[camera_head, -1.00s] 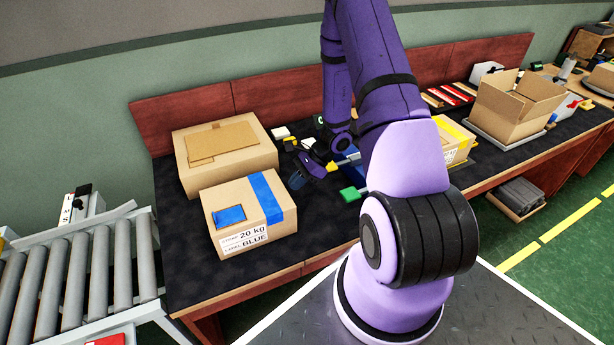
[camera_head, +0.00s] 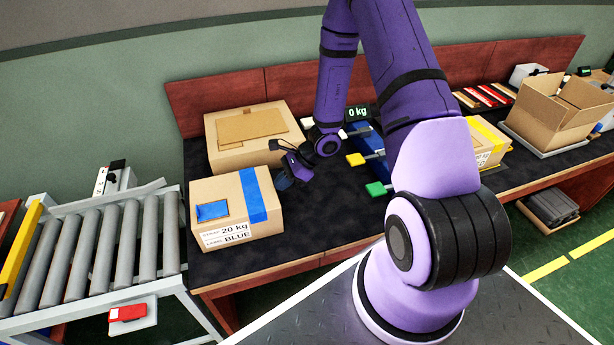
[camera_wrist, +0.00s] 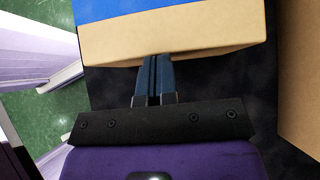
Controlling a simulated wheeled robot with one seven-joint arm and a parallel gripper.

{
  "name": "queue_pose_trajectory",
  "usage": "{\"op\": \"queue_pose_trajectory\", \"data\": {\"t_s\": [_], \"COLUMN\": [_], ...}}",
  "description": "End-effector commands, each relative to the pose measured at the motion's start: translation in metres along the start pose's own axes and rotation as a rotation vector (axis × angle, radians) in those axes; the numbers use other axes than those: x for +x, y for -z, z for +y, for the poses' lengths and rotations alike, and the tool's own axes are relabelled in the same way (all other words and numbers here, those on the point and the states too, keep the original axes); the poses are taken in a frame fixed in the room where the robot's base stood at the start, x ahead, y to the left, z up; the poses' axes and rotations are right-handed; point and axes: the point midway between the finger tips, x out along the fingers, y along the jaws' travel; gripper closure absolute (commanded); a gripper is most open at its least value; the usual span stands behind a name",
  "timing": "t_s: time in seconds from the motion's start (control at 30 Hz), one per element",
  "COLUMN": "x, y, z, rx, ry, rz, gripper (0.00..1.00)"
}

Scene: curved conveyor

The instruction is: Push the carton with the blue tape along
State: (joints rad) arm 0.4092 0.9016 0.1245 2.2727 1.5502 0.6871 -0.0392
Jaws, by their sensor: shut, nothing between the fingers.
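The carton with the blue tape (camera_head: 236,208) stands upright at the left end of the dark bench, near the roller conveyor. Its front label reads 20 kg and BLUE. My gripper (camera_head: 284,181) is low over the bench at the carton's right side. In the wrist view the two fingers of my gripper (camera_wrist: 155,65) are together, with their tips at the side of the carton (camera_wrist: 170,40). They appear to touch it, and nothing is between them. The blue tape (camera_wrist: 120,8) crosses the top edge of that view.
The roller conveyor (camera_head: 95,250) adjoins the bench's left end. A larger carton (camera_head: 232,158) stands behind the blue-taped one. A scale display reading 0 kg (camera_head: 357,113), a yellow-taped carton (camera_head: 483,135) and an open carton (camera_head: 545,122) are to the right. Bare bench (camera_head: 335,210) lies right of my gripper.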

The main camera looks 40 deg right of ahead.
Motion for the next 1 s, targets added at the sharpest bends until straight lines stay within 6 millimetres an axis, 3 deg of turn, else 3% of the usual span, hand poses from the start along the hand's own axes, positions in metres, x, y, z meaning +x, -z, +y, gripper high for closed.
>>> {"op": "queue_pose_trajectory", "data": {"t_s": [0.3, 1.0], "x": [0.068, 0.189], "y": [-0.067, -0.188], "z": [0.002, 0.002], "rx": [-0.003, -0.003], "ry": [-0.006, -0.004], "rz": [0.000, 0.001], "gripper": [1.00, 1.00]}}
